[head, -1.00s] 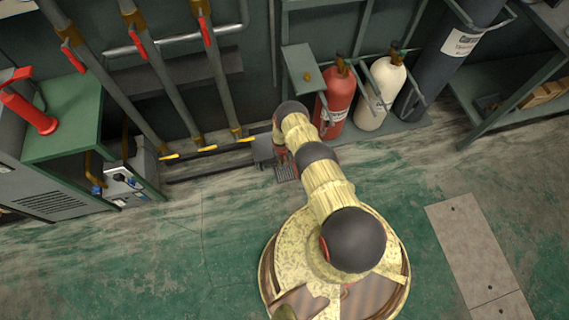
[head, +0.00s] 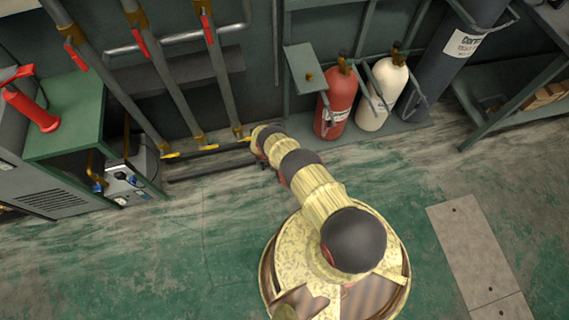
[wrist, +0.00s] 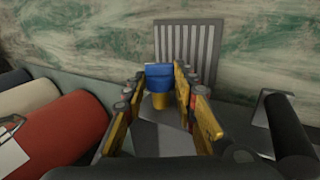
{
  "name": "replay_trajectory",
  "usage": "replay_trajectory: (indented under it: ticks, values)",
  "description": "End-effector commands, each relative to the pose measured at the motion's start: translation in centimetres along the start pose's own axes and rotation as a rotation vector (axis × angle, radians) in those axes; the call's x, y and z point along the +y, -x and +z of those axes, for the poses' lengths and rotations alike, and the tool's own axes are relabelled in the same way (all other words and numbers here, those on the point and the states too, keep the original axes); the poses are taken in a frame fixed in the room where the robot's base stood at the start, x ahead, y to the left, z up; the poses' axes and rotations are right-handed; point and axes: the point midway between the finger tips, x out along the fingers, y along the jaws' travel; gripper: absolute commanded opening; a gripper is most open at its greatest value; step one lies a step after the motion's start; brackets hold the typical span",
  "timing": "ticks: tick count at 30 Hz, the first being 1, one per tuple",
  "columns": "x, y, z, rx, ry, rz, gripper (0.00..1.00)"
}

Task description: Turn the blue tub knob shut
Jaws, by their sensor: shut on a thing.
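In the wrist view, the blue knob (wrist: 158,71) sits on a short yellow fitting (wrist: 160,100) above a dark grey surface. My gripper (wrist: 161,76) has its yellow-and-grey fingers on both sides of the knob and is shut on it. The contact at the far finger pads is partly hidden. In the head view, my arm hides the gripper and the knob near the foot of the wall pipes.
A light ribbed grate (wrist: 212,55) lies beyond the knob. A dark cylinder (wrist: 290,135) stands close on the right. A red cylinder (head: 335,105) and a white cylinder (head: 381,92) stand by the wall. The green floor (head: 190,255) on the left is clear.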

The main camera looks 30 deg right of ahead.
Motion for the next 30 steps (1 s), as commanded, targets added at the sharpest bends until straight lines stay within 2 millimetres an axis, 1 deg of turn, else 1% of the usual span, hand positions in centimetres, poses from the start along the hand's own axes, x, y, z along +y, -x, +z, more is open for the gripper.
replay_trajectory:
  ticks: [6, 17, 18, 27, 30]
  values:
    - [-0.10, -0.03, 0.00, 0.001, 0.001, 0.034, 0.02]
    - [-0.09, -0.05, 0.04, -0.001, 0.001, 0.037, 0.02]
    - [-0.09, -0.05, 0.04, -0.001, 0.001, 0.037, 0.28]
    - [-0.08, -0.03, 0.02, -0.001, 0.001, 0.037, 0.45]
    - [-0.08, -0.02, 0.02, -0.001, 0.000, 0.037, 0.45]
